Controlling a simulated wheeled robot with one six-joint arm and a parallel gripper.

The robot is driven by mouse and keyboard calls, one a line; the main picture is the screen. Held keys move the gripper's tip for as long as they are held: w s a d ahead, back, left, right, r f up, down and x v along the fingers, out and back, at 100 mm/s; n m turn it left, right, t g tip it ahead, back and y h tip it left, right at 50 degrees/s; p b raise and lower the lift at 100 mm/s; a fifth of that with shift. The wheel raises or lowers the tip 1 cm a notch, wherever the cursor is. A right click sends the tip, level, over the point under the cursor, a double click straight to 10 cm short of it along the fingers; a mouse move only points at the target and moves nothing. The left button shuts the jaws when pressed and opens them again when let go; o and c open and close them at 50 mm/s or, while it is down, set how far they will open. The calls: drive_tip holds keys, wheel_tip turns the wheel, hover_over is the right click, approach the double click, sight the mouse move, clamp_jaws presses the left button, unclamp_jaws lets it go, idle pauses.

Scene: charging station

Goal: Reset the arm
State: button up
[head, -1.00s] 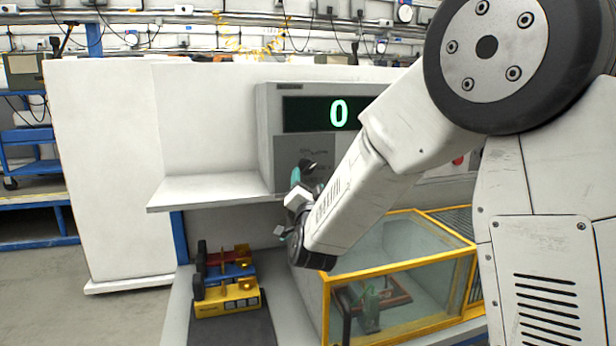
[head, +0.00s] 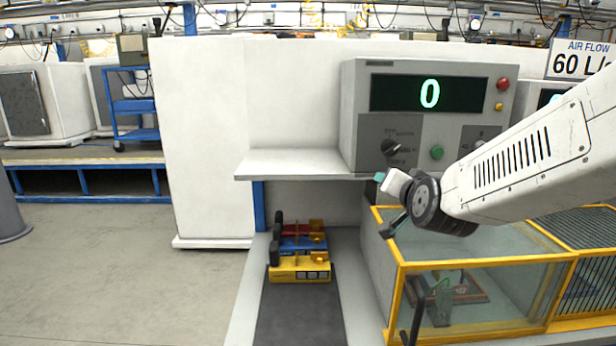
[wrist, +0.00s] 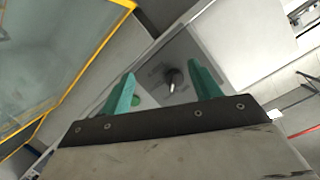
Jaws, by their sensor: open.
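My arm reaches in from the right in the head view, and my gripper (head: 385,204) is in front of the grey control panel, above the left end of the yellow-framed glass box. In the wrist view my gripper (wrist: 163,90) shows two green fingers spread apart with nothing between them. Beyond the fingers is the panel with a black knob (wrist: 173,78) and a green button, partly hidden by the left finger. The grey panel (head: 365,130) shows a green 0 on its display (head: 429,93).
A yellow-framed glass box (head: 475,268) stands below my arm. A white shelf (head: 300,163) juts out left of the panel. Red, blue and yellow blocks (head: 300,275) sit on a dark mat below it. A blue cart (head: 135,106) stands far left. Open floor lies at left.

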drive_tip(key=s+d+f+n+g, duration=0.2)
drive_tip(key=s+g, duration=0.2)
drive_tip(key=s, duration=0.8)
drive_tip(key=s+d+f+n+g, duration=0.1)
drive_tip(key=s+g, duration=0.4)
drive_tip(key=s, duration=0.7)
drive_tip(key=s+d+f+n+g, duration=0.2)
drive_tip(key=s+f+g, duration=0.1)
drive_tip(key=s, duration=0.8)
drive_tip(key=shift+s+d+n+g, duration=0.3)
drive_tip(key=shift+s+d+g, duration=0.1)
drive_tip(key=shift+g, duration=0.5)
